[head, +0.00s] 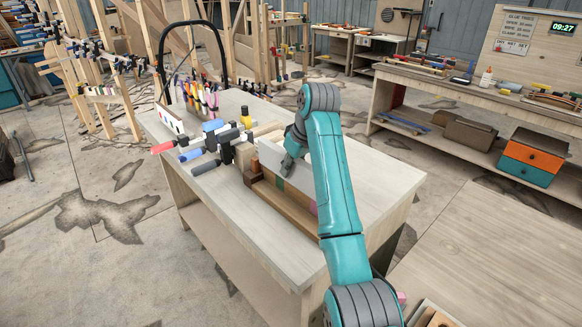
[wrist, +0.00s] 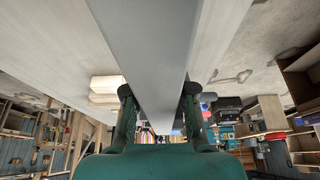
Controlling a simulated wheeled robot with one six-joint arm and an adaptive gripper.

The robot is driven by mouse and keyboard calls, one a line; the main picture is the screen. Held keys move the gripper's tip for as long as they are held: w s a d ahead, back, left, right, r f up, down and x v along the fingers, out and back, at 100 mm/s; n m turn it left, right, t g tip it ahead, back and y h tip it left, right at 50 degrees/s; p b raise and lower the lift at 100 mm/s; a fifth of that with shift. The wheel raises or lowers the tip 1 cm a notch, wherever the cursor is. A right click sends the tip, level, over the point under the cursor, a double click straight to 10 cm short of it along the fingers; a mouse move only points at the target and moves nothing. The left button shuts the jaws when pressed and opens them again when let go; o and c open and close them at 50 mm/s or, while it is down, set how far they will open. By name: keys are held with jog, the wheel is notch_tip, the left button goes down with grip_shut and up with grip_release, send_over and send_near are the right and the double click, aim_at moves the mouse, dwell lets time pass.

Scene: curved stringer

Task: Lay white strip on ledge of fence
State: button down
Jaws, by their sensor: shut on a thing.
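My gripper (wrist: 158,100) is shut on a long pale strip (wrist: 150,45), which runs between its two dark green fingers and away toward the top of the wrist view. In the head view my arm reaches down over the bench, and the fingertips are largely hidden by the arm and the boards. A pale upright board (head: 268,157) stands there along a brown wooden rail (head: 284,208), which looks like the fence with its ledge. I cannot tell whether the held strip touches the ledge.
Clamps with red and blue handles (head: 190,155) crowd the bench's left end. A black hoop (head: 217,45) and coloured tools (head: 203,97) stand behind them. The bench top (head: 385,190) is clear at right. A second table (head: 490,260) stands at lower right.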

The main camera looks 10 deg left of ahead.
jog(key=shift+f, duration=0.65)
jog(key=c, duration=0.9)
grip_release()
jog(key=shift+c, duration=0.2)
jog(key=shift+r, duration=0.1)
